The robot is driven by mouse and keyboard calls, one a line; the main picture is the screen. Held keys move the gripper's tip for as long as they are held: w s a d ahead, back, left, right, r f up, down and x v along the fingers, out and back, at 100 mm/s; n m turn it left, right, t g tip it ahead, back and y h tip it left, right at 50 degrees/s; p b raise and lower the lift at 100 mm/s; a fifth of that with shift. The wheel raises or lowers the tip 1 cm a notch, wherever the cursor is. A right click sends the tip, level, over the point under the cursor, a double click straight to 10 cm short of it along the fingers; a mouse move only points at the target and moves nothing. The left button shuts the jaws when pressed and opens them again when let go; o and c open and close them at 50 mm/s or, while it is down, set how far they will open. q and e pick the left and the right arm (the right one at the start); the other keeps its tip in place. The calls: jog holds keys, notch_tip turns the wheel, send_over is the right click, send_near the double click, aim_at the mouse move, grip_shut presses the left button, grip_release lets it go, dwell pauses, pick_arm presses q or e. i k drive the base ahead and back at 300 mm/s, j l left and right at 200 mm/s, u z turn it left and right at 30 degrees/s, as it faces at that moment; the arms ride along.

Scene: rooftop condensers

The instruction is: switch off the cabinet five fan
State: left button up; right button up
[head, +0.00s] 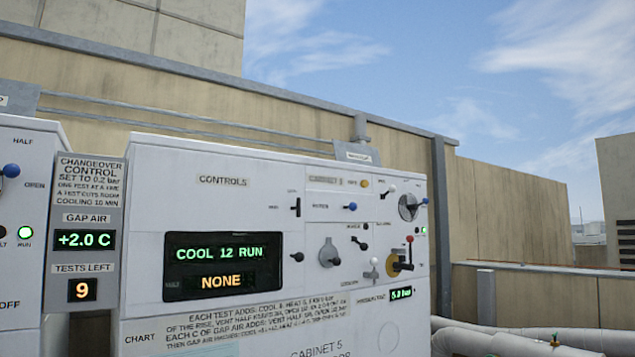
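The white cabinet five (300,160) fills the middle of the head view, with "CABINET 5" lettered low on its front. Its black display (222,272) reads "COOL 12 RUN" in green and "NONE" in orange. To the right are several small levers and dials: a blue-tipped lever (350,207), a grey dial (329,253), a red-tipped lever (410,239) on a yellow disc, and a round grey dial (408,207) with a blue-tipped handle. A small green light (423,231) glows at the right edge. Most control labels are too small to read, so I cannot tell which is the fan's. Neither gripper is in view.
A grey changeover panel (86,235) reads "+2.0 C" and "9" tests left. Another white cabinet (22,235) with a lit green RUN light stands at far left. Pale pipes (515,342) run low at the right. A tan wall (395,150) stands behind.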

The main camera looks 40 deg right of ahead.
aim_at(392, 189)
jog(key=z, duration=1.55)
jog(key=i+l+u, duration=0.15)
jog(key=u, duration=0.25)
jog(key=i+l+u, duration=0.15)
jog(key=u, duration=0.25)
jog(key=i+l+u, duration=0.1)
jog(key=l+u, duration=0.15)
jog(key=u, duration=0.15)
jog(key=l+u, duration=0.25)
jog(key=u, duration=0.15)
jog(key=i+l, duration=0.15)
jog(key=l, duration=0.3)
jog(key=i+l, duration=0.1)
jog(key=l, duration=0.35)
jog(key=i+l+u, duration=0.1)
jog(key=l, duration=0.35)
jog(key=i+l, duration=0.2)
jog(key=l, duration=0.3)
jog(key=i+l, duration=0.1)
jog(key=l, duration=0.35)
jog(key=u, duration=0.05)
